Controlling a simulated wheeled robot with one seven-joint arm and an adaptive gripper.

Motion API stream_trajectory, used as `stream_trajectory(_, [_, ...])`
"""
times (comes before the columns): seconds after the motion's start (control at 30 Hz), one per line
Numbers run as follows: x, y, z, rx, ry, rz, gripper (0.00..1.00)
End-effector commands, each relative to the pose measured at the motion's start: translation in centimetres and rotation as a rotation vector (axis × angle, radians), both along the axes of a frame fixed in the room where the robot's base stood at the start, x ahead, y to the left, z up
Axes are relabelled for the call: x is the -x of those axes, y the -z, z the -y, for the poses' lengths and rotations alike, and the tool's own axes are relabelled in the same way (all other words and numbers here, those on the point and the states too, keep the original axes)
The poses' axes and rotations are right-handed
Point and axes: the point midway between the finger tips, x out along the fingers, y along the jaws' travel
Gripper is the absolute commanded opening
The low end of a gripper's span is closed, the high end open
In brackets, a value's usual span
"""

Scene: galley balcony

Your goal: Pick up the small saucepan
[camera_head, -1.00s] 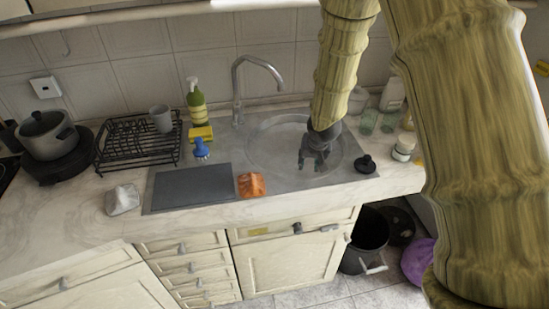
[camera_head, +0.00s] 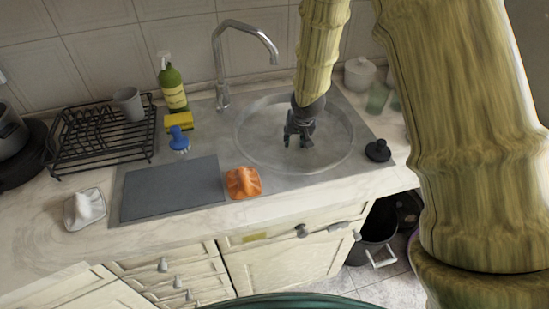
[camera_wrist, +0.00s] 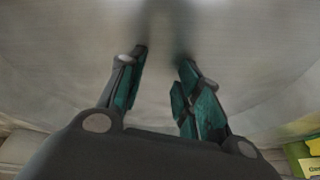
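A dark grey pot (camera_head: 10,134) stands at the left edge of the head view, mostly cut off by the frame. I cannot tell if it is the small saucepan. A small pale lidded pot (camera_head: 360,73) stands at the back right of the counter, partly cropped by my arm. My gripper (camera_head: 299,140) is over the round sink basin, far to the right of the grey pot. In the wrist view my gripper (camera_wrist: 164,58) is open, with nothing between its fingers and bare metal beyond.
A black dish rack (camera_head: 100,140) holds a grey cup (camera_head: 128,103). A green spray bottle (camera_head: 172,85), tap (camera_head: 220,70), yellow sponge (camera_head: 180,121), blue brush (camera_head: 179,140), orange cloth (camera_head: 243,182) and black stopper (camera_head: 378,151) surround the sink (camera_head: 340,165). Green glasses (camera_head: 378,98) stand at the right.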

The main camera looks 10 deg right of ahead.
Motion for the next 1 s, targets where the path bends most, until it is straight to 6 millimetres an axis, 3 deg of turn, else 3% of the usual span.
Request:
stream_trajectory(0.6, [-1.9,5.0,0.4,0.001,0.004,0.000,0.34])
stream_trajectory(1.0, [-2.7,6.7,0.3,0.001,0.003,-0.001,0.34])
